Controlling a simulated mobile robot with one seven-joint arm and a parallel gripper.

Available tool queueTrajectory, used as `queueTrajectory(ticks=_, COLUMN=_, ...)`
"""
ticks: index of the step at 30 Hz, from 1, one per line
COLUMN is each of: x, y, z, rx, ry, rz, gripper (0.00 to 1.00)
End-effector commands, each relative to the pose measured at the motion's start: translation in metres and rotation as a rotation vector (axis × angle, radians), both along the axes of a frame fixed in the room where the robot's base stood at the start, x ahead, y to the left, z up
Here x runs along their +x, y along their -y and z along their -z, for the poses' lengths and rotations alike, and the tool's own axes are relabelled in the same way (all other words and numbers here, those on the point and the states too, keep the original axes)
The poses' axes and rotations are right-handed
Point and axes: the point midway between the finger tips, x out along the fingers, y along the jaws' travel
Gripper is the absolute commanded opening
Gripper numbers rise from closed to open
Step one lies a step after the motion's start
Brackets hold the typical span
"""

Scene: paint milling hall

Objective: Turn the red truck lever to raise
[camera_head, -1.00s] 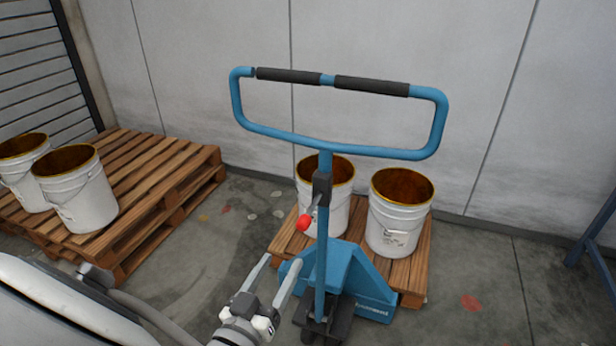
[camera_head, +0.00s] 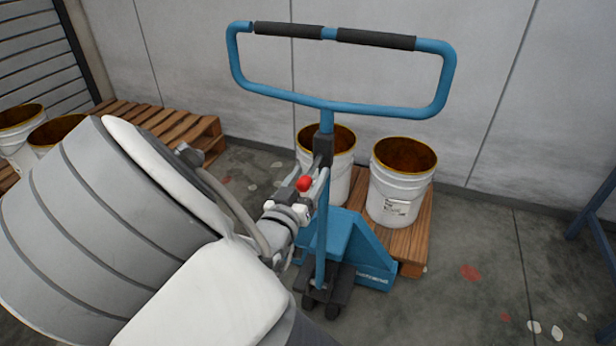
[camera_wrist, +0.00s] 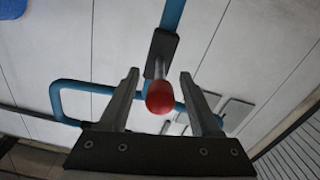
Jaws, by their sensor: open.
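The blue pallet truck (camera_head: 326,225) stands upright with a looped handle and black grips at the top. Its lever ends in a red knob (camera_head: 304,184) on the left side of the handle shaft, below a black bracket. The wrist view shows the red knob (camera_wrist: 160,97) between the two fingers, with the lever's dark bar (camera_wrist: 160,52) behind it. My gripper (camera_wrist: 158,85) is open, with a finger on each side of the knob and visible gaps. In the head view my gripper (camera_head: 305,185) is at the knob, partly hidden by my arm.
Two white buckets (camera_head: 397,203) stand on a wooden pallet (camera_head: 415,243) behind the truck. Another wooden pallet (camera_head: 195,130) with buckets is at the left, partly hidden by my arm. A blue frame (camera_head: 597,215) stands at the right edge.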

Motion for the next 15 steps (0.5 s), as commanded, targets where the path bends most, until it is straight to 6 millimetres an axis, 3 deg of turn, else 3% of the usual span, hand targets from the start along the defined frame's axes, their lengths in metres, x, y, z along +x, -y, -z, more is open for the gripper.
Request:
queueTrajectory(ticks=4, x=-0.0001, y=-0.0001, z=-0.0001, rx=0.000, ry=0.000, rz=0.000, gripper=0.64)
queueTrajectory(ticks=15, x=-0.0005, y=-0.0002, z=0.0000, rx=0.000, ry=0.000, rz=0.000, gripper=0.00)
